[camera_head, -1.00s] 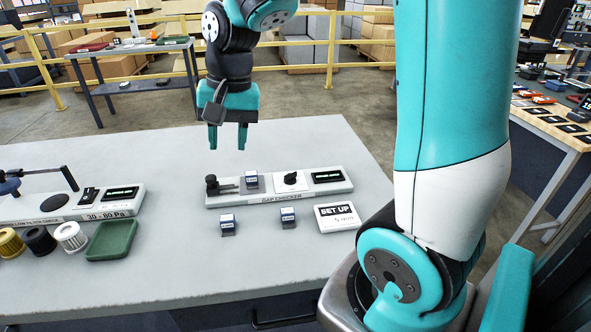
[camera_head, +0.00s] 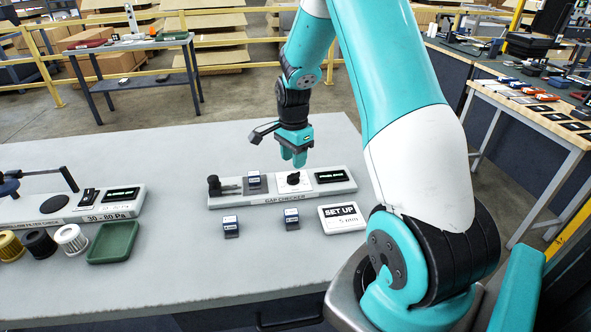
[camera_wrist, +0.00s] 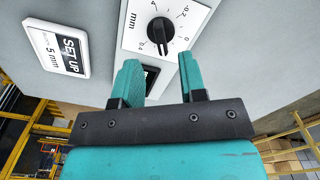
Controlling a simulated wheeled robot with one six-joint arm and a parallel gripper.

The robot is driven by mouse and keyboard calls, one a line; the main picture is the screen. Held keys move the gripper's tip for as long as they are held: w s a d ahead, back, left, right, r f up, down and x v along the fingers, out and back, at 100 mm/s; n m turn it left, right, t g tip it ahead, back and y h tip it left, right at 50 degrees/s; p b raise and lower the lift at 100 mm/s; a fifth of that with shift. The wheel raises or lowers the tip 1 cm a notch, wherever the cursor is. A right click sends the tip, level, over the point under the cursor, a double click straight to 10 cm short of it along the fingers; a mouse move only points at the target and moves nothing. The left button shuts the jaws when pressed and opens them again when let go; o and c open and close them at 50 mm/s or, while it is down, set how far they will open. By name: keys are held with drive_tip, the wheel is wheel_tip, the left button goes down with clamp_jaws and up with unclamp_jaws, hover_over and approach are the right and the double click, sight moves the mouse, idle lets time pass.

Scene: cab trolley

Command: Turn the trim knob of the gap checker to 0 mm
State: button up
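The gap checker (camera_head: 237,203) is a long pale unit on the grey table. Its black trim knob (camera_head: 293,178) sits on a white dial plate, left of a dark display (camera_head: 331,176) whose text is too small to read. In the wrist view the knob (camera_wrist: 161,30) shows a white pointer line, with mm scale marks around it including 0, -0.2 and 0.4; I cannot tell its exact setting. My gripper (camera_head: 293,162) points down just above the knob, apart from it. In the wrist view its teal fingers (camera_wrist: 161,82) are open and empty.
Two similar blocks (camera_head: 231,227) (camera_head: 291,218) and a SET UP 5 mm card (camera_head: 342,217) lie in front. A green tray (camera_head: 113,243) and a filter checker (camera_head: 75,210) stand at left.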

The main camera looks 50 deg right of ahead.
sight(294, 174)
wheel_tip(294, 174, down, 5)
drive_tip(key=shift+a+f, duration=0.1)
idle(0.3)
clamp_jaws()
drive_tip(key=shift+d, duration=0.35)
drive_tip(key=shift+a, duration=0.25)
